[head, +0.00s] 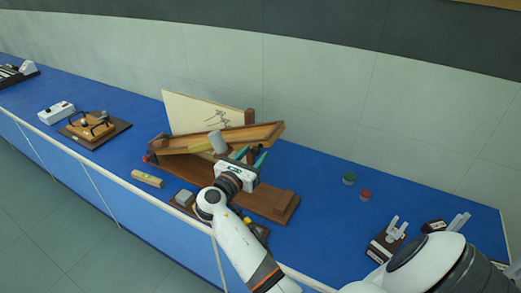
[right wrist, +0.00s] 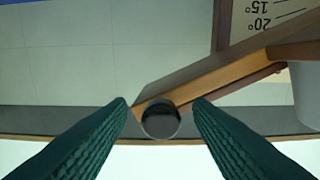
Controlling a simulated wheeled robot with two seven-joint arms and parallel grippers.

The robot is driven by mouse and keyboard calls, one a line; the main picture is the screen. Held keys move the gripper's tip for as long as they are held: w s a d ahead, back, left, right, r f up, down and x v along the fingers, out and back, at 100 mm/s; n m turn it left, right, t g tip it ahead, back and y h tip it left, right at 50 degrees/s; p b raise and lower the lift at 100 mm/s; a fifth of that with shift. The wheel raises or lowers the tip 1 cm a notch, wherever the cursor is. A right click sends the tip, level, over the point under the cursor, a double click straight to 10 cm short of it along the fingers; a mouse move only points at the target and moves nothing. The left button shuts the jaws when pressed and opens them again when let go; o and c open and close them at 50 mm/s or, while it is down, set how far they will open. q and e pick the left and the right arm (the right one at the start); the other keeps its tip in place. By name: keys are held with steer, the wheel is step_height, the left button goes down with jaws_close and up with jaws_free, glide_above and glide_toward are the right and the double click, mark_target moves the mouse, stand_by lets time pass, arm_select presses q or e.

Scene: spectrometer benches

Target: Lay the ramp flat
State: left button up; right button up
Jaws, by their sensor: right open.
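The wooden ramp (head: 262,133) is tilted, with its right end raised above its brown base board (head: 282,205). A grey cylinder (head: 217,141) is at the middle of the ramp. My right gripper (head: 256,158) is in front of and below the raised part. In the right wrist view its green fingers are open, either side of a dark round knob (right wrist: 160,120) at the ramp's end (right wrist: 190,88). Contact cannot be told. My left gripper is out of view.
A wooden block with a yellow-green patch (head: 147,178) lies left of the base. Green (head: 349,178) and red (head: 365,194) small pots stand to the right. A white-pronged device (head: 388,240) is near the front right. The blue bench (head: 315,200) is clear between the base and pots.

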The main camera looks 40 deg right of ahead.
steer(key=shift+d, duration=0.1)
steer(key=shift+a+r, duration=0.15)
steer(key=shift+a, duration=0.15)
steer(key=shift+s+a+r, duration=0.1)
steer(key=shift+a, duration=0.1)
steer(key=shift+c, duration=1.1)
steer(key=c, duration=0.3)
jaws_close()
steer(key=shift+s, duration=0.1)
steer(key=s+f+m+b, duration=0.1)
steer(key=f+b, duration=0.4)
steer(key=f, duration=0.2)
steer(key=s+d+f+m+b, duration=0.1)
steer(key=s+f+b, duration=0.1)
steer(key=f+b, duration=0.3)
steer(key=s+d+f+m+b, duration=0.1)
steer(key=s+f+m+b, duration=0.1)
steer(key=f+b, duration=0.3)
step_height(320, 180, down, 4)
steer(key=shift+d+f, duration=0.1)
steer(key=shift+d, duration=0.05)
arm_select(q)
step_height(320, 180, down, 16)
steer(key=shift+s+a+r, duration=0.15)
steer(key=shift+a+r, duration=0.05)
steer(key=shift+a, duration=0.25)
arm_select(e)
steer(key=shift+w, duration=0.1)
